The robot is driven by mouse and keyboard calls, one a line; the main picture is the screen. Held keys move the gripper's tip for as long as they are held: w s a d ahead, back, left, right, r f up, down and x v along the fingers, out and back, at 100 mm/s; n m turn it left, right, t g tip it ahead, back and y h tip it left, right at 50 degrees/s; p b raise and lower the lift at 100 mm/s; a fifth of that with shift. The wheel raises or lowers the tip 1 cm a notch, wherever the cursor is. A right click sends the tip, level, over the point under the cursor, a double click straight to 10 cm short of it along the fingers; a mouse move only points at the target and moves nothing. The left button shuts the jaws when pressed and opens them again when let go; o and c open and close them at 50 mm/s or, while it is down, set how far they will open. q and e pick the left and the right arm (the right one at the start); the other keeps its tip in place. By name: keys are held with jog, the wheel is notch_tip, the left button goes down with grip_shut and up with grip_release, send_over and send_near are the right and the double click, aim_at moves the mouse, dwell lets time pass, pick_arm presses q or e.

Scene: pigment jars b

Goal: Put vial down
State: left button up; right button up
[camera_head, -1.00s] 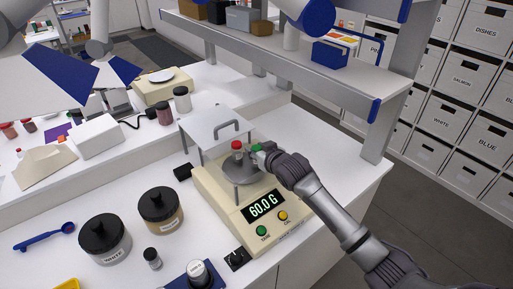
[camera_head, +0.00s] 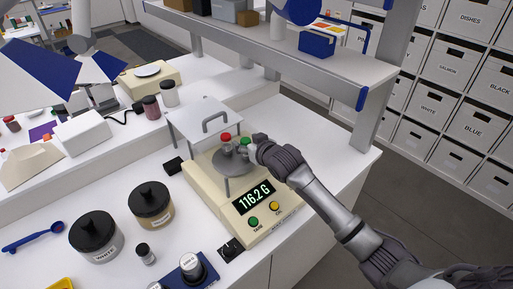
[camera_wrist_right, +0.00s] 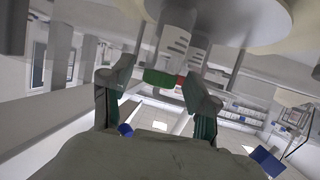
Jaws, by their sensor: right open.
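A vial with a green cap (camera_head: 246,142) and a vial with a red cap (camera_head: 226,138) stand upright side by side on the round grey pan (camera_head: 225,163) of the cream balance (camera_head: 228,208). Its display (camera_head: 254,198) reads 116.2 G. My right gripper (camera_head: 252,147) is at the pan's right side, right by the green-capped vial. In the wrist view the picture is turned over; my right gripper's fingers (camera_wrist_right: 157,95) are spread on either side of the green cap (camera_wrist_right: 158,78), with the red cap (camera_wrist_right: 180,81) just behind. The pan (camera_wrist_right: 240,20) shows at the top. My left gripper is not in view.
A clear cover with a handle (camera_head: 215,118) stands over the back of the pan. A raised shelf (camera_head: 300,55) is behind. Two dark-lidded jars (camera_head: 95,237) (camera_head: 150,204), a small vial (camera_head: 145,254) and a blue holder (camera_head: 191,270) stand in front left. Bench right of the balance is clear.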

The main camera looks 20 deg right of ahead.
jog(key=b+v, duration=0.1)
jog(key=v, duration=1)
jog(key=shift+b, duration=0.35)
jog(key=shift+f, duration=0.1)
jog(key=s+f+g, duration=0.1)
jog(key=s+f, duration=0.2)
jog(key=s+a+f+g, duration=0.1)
jog(key=s+f, duration=0.3)
jog(key=s+a+f+g, duration=0.1)
jog(key=s+f, duration=0.2)
jog(key=s, duration=0.1)
jog(key=shift+s+f+g+h, duration=0.1)
jog(key=shift+f+g+h, duration=0.2)
jog(key=shift+f, duration=0.05)
jog(key=s+f+g+h, duration=0.1)
jog(key=s+f+g, duration=0.25)
jog(key=s, duration=0.65)
jog(key=s+f+g, duration=0.2)
jog(key=s+f, duration=0.2)
jog(key=s, duration=0.6)
notch_tip(320, 180, down, 28)
jog(key=s+g+b, duration=0.2)
jog(key=s+d+f+g+b, duration=0.1)
jog(key=s+d+f+b, duration=0.1)
jog(key=s+f, duration=1.4)
notch_tip(320, 180, down, 2)
jog(key=shift+s+d+n, duration=0.3)
jog(key=shift+s+d, duration=0.05)
jog(key=shift+d, duration=0.1)
